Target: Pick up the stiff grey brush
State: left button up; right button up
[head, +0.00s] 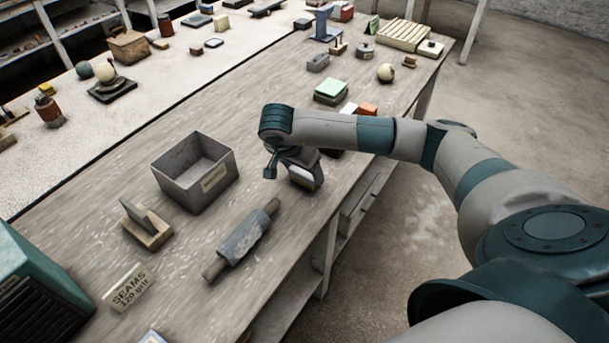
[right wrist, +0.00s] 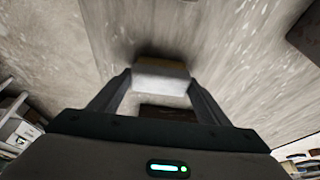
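My right gripper (head: 303,180) points down near the right edge of the bench; its fingers hardly show in the head view. In the right wrist view its two fingers (right wrist: 160,78) stand on either side of a pale block (right wrist: 162,76) with a dark, blurred upper edge. I cannot tell whether this block is the brush, or whether the fingers touch it. Further left, a wooden block with a grey upright piece (head: 146,221) stands on the bench; it could also be the brush. My left gripper is not in view.
An open grey box (head: 183,192) and a grey roller-like piece with wooden ends (head: 243,242) lie left of my arm. A "SEAMS 120 grit" card (head: 128,288) is in front.

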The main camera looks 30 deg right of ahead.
aim_at(303, 171)
jog(key=shift+c, duration=0.7)
jog(key=shift+r, duration=0.5)
notch_tip(303, 171, up, 4)
jog(key=shift+f+p, duration=0.15)
jog(key=shift+p, duration=0.85)
jog(key=s+d+r, duration=0.6)
jog(key=d, duration=0.4)
jog(key=shift+r+p, duration=0.15)
jog(key=shift+p, duration=0.15)
jog(key=shift+s+a, duration=0.1)
